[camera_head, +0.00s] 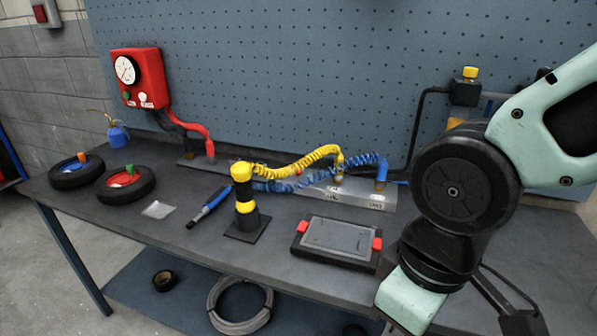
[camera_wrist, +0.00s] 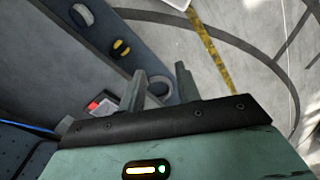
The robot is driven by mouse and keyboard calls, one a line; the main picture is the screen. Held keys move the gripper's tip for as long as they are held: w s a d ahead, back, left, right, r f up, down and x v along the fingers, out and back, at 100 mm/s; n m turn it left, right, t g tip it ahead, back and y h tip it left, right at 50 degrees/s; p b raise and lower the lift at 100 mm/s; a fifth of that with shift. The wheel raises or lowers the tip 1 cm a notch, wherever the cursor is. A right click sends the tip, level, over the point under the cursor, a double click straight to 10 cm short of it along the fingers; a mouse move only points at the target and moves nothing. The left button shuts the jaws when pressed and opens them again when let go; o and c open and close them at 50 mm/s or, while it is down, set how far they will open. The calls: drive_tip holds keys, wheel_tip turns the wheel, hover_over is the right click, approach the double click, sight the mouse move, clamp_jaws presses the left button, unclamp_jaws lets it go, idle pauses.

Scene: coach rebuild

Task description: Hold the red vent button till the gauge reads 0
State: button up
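A red box (camera_head: 152,72) hangs on the pegboard at the back left in the head view. It carries a round white gauge (camera_head: 125,70), whose reading is too small to make out. A green button (camera_head: 127,96) and a small whitish spot show below the gauge; I cannot clearly make out the red vent button against the red box. My gripper (camera_wrist: 160,82) is open and empty in the wrist view, pointing down past the bench edge. In the head view its fingers are out of frame at the lower right, far from the box.
The bench (camera_head: 180,245) holds two wheels (camera_head: 125,184), a yellow-black post (camera_head: 245,205), a blue pen-like tool (camera_head: 208,206) and a grey tray with red clips (camera_head: 340,238). Coiled yellow and blue hoses (camera_head: 300,165) run behind. A lower shelf (camera_head: 185,305) holds a coil (camera_head: 240,305).

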clamp_jaws()
idle(1.7)
